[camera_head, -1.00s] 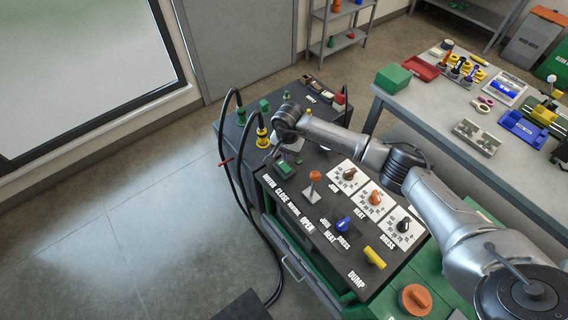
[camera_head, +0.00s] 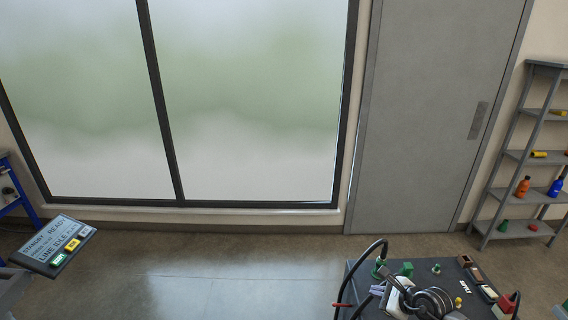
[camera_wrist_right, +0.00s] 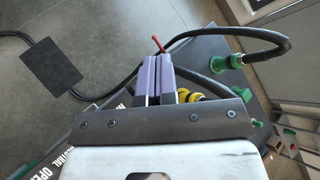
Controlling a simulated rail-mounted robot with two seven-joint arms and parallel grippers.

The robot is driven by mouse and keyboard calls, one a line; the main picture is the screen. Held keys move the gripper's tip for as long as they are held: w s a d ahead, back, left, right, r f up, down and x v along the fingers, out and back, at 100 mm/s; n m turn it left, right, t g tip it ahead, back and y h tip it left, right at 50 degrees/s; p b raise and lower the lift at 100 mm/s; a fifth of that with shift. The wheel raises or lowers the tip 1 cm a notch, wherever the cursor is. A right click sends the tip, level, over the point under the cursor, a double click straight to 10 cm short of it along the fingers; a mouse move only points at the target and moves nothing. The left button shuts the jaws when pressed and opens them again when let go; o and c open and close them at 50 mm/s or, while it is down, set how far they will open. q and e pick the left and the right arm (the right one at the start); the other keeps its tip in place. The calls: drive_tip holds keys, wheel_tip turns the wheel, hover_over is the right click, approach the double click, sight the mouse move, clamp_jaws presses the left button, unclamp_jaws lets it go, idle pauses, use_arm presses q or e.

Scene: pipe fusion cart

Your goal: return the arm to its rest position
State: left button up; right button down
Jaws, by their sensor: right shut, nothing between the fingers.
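My right gripper (camera_head: 377,291) shows at the bottom of the head view, over the left part of the dark-topped pipe fusion cart (camera_head: 449,274). In the right wrist view its two purple-grey fingers (camera_wrist_right: 158,72) lie together with nothing between them. They point toward a black cable with a red piece on it; I cannot tell how close the cable is. The wrist (camera_head: 430,303) hides part of the cart top, and the rest of the right arm is below the picture. My left gripper is not in view.
Green fittings (camera_head: 405,268) and a looping black cable (camera_head: 366,252) rise from the cart. A tilted status panel (camera_head: 56,245) stands at the lower left. A grey shelf (camera_head: 517,155) is at the right, beside a closed door (camera_head: 425,110). The floor between is clear.

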drive_tip(key=w+a+r+m+t+y, duration=0.1)
drive_tip(key=a+r+m+t+y, duration=0.1)
drive_tip(key=r+m+t, duration=0.6)
drive_tip(key=w+a+r+m+t+y, duration=0.15)
drive_tip(key=r+m, duration=0.25)
drive_tip(key=r, duration=0.7)
drive_tip(key=s+d+r+m+t+h, duration=0.25)
drive_tip(key=r+m+h, duration=0.25)
drive_tip(key=m+h, duration=0.5)
drive_tip(key=s+d+r+m+t+h, duration=0.25)
drive_tip(key=r+m+h, duration=0.3)
drive_tip(key=m, duration=0.75)
drive_tip(key=s+a+f+m+g+y, duration=0.3)
drive_tip(key=s+f+m+g, duration=0.5)
drive_tip(key=s+f, duration=1.25)
drive_tip(key=s+a+f+m+g+y, duration=0.4)
drive_tip(key=s+f+g, duration=0.7)
drive_tip(key=s+f, duration=0.95)
wheel_tip(320, 180, up, 30)
drive_tip(key=s+h+p, duration=0.1)
drive_tip(key=s+p, duration=0.1)
drive_tip(key=p, duration=2.6)
drive_tip(key=shift+s+d+m, duration=0.15)
drive_tip(key=shift+d+m, duration=0.1)
drive_tip(key=shift+m, duration=0.15)
